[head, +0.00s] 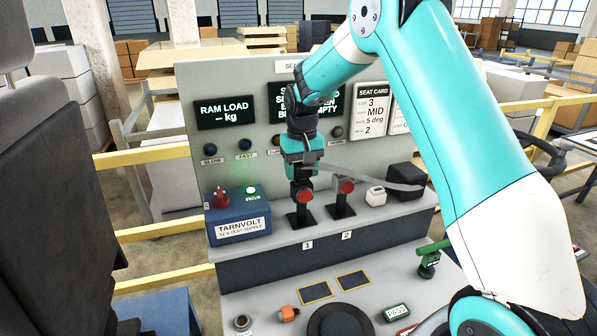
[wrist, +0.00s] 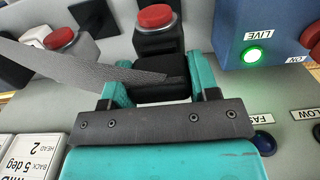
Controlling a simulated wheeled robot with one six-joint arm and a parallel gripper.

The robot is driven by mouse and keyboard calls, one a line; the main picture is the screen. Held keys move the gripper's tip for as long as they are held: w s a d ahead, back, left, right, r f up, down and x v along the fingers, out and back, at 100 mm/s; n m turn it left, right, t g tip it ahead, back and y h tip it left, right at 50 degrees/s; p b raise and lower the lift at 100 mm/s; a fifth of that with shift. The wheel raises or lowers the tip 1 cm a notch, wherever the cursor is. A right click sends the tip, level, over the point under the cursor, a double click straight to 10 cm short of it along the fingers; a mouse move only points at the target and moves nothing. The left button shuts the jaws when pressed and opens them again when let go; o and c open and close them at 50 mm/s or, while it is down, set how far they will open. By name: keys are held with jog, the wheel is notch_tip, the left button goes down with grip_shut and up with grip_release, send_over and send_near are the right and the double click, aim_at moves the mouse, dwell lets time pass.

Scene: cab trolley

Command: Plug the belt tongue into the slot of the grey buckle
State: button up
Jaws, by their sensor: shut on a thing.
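My gripper (head: 302,174) is shut on the black belt tongue (wrist: 165,88), which shows between the teal fingers (wrist: 162,72) in the wrist view. The grey belt strap (wrist: 85,68) runs from the tongue leftward there, and to the right in the head view (head: 372,184). Buckle 1 (head: 301,211), with a red button, stands right below my gripper; it also shows just beyond the fingers in the wrist view (wrist: 156,43). Buckle 2 (head: 343,203), also red-buttoned, stands to its right. The tongue's tip and the slot are hidden.
A black box (head: 406,181) at the strap's far end and a small white block (head: 376,195) stand right of the buckles. A blue supply box (head: 238,223) with a green LIVE light is at left. The display panel (head: 240,82) rises close behind.

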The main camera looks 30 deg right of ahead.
jog(key=shift+r+p, duration=2.35)
jog(key=shift+r, duration=0.7)
jog(key=d+p, duration=0.1)
jog(key=d, duration=0.3)
jog(key=s+d, duration=0.1)
jog(key=d, duration=0.3)
jog(key=s+d+p, duration=0.1)
jog(key=d, duration=0.2)
jog(key=shift+s+d+r+p, duration=0.2)
jog(key=shift+d+r+p, duration=0.15)
jog(key=shift+d+r, duration=0.05)
jog(key=shift+f, duration=0.2)
jog(key=shift+f+b, duration=2.2)
jog(key=shift+f, duration=0.55)
